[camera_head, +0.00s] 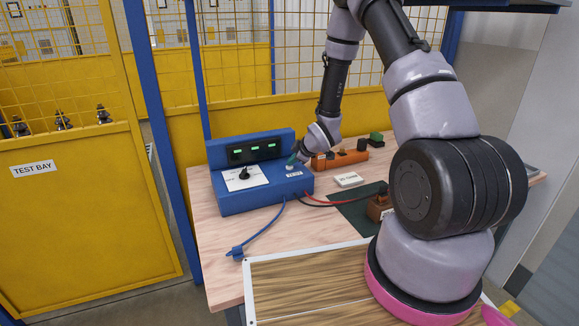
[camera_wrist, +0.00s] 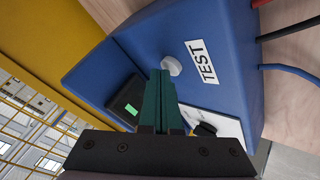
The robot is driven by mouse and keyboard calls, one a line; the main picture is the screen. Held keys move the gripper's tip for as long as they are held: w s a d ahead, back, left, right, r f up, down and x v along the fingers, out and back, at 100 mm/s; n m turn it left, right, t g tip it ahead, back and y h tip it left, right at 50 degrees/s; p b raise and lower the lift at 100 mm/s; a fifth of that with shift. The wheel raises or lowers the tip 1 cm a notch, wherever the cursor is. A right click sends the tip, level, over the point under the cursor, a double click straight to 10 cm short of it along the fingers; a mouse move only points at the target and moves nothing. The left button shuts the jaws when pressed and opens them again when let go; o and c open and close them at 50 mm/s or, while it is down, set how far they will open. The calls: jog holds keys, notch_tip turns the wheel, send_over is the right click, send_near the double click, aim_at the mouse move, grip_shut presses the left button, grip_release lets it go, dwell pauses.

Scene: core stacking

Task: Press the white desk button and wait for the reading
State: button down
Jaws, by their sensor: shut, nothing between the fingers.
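The blue test box (camera_head: 262,198) stands on the wooden desk, with a dark display (camera_head: 254,151) showing several small green readouts. Its white round button (camera_wrist: 172,65) sits beside the TEST label (camera_wrist: 202,62) in the wrist view. My gripper (camera_wrist: 160,75) is shut and empty, its green fingertips right at the button's edge; I cannot tell whether they touch it. In the head view my gripper (camera_head: 292,159) reaches down over the box's right end. Part of the display shows behind the fingers in the wrist view (camera_wrist: 128,100).
A black knob (camera_head: 244,173) sits on the box's white panel. An orange power strip (camera_head: 340,160) and a white card (camera_head: 348,180) lie right of the box. Red and black leads run to a brown block (camera_head: 377,208) on a dark mat (camera_head: 350,213). A blue cable (camera_head: 264,230) crosses the desk front.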

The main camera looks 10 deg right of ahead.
aim_at(292, 167)
jog(key=shift+r, duration=0.9)
jog(key=shift+r, duration=2.55)
